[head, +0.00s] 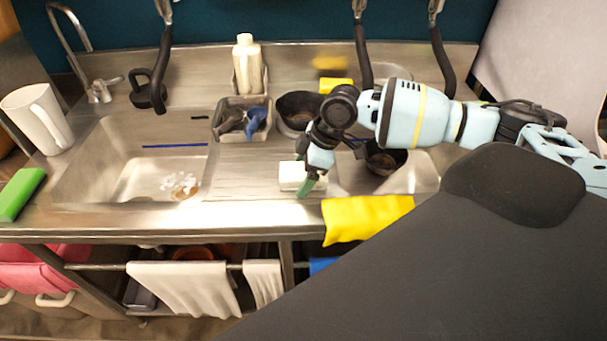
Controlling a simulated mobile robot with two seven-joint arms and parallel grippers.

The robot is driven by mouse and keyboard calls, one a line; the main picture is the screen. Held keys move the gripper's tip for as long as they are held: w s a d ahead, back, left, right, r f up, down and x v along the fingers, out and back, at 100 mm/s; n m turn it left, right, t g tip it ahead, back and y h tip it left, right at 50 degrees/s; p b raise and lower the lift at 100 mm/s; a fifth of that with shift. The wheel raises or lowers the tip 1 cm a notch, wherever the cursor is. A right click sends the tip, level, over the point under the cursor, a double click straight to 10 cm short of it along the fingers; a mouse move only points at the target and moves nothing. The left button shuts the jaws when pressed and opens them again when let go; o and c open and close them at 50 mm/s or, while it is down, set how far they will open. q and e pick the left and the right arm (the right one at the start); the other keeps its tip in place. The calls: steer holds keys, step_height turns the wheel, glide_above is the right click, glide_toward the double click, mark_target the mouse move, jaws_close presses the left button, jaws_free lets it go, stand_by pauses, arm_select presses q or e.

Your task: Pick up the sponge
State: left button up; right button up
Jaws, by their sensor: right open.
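My right gripper (308,183) points down at the front edge of the counter between the two basins. It is open, with green showing at its fingertips. A small white block (291,172), which may be the sponge, lies on the counter right at the gripper's left side. The gripper partly hides it, and I cannot tell whether they touch. A yellow block (337,85) at the back and a green block (20,193) at the far left also look sponge-like. My left gripper is not in view.
A sink basin (120,165) with white bits in it lies to the left. A caddy (240,130), a dark pot (297,112) and a white bottle (247,65) stand behind. A yellow cloth (365,217) hangs over the front edge. A white pitcher (40,118) stands at left.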

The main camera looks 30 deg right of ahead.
mark_target(298, 170)
steer(key=c, duration=1.1)
steer(key=shift+r, duration=0.1)
steer(key=shift+c, duration=0.2)
step_height(298, 170, up, 3)
steer(key=shift+r, duration=0.2)
steer(key=s+a+r, duration=0.1)
steer(key=s+a, duration=1)
steer(key=shift+a+r, duration=0.25)
steer(key=shift+r, duration=0.15)
